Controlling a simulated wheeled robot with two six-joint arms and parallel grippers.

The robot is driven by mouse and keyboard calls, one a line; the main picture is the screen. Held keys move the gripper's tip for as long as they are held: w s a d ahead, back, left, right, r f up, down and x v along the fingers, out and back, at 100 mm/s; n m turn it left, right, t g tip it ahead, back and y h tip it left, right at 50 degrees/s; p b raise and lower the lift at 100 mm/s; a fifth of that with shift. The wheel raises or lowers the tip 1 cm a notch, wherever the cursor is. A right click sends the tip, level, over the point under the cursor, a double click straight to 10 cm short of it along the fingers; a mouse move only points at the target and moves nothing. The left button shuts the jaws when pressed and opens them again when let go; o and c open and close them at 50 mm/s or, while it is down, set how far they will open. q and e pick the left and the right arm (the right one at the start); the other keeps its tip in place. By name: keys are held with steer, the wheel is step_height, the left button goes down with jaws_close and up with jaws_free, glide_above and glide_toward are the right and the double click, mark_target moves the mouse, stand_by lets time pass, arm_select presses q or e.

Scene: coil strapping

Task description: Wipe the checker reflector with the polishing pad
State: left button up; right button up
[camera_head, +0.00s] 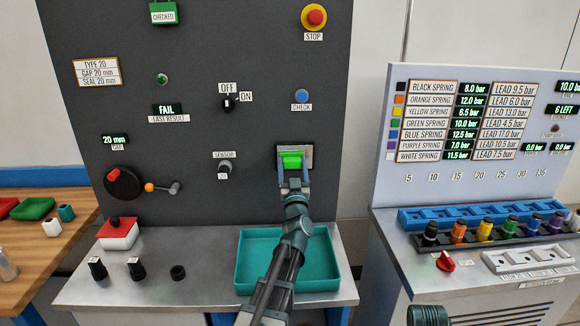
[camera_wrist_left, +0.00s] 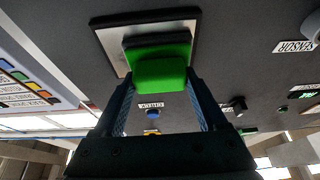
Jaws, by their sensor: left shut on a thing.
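The checker reflector (camera_head: 308,150) is a pale square plate in a dark frame on the dark upright panel. It shows at the top of the left wrist view (camera_wrist_left: 112,45), tilted. My left gripper (camera_head: 293,172) is shut on the pad (camera_wrist_left: 162,75), with one finger on each side. The pad is in front of the reflector and covers its middle; the dark face seems to touch it, but I cannot be sure. My right gripper is not in view.
A teal tray (camera_head: 342,270) lies empty on the metal ledge below the panel. Knobs, a black dial (camera_head: 123,184) with a crank, and a red stop button (camera_head: 314,16) stick out of the panel. A second bench with coloured spring holders (camera_head: 484,229) stands at right.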

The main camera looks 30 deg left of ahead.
arm_select(q)
steer(key=shift+w+d, duration=0.85)
steer(key=shift+d, duration=0.3)
steer(key=shift+w+d, duration=0.45)
steer(key=shift+d, duration=0.3)
steer(key=shift+w+d, duration=0.45)
steer(key=shift+d, duration=0.25)
steer(key=shift+a, duration=0.15)
steer(key=shift+s+a, duration=0.45)
steer(key=shift+a, duration=0.25)
steer(key=shift+s+a, duration=0.45)
steer(key=shift+a, duration=0.2)
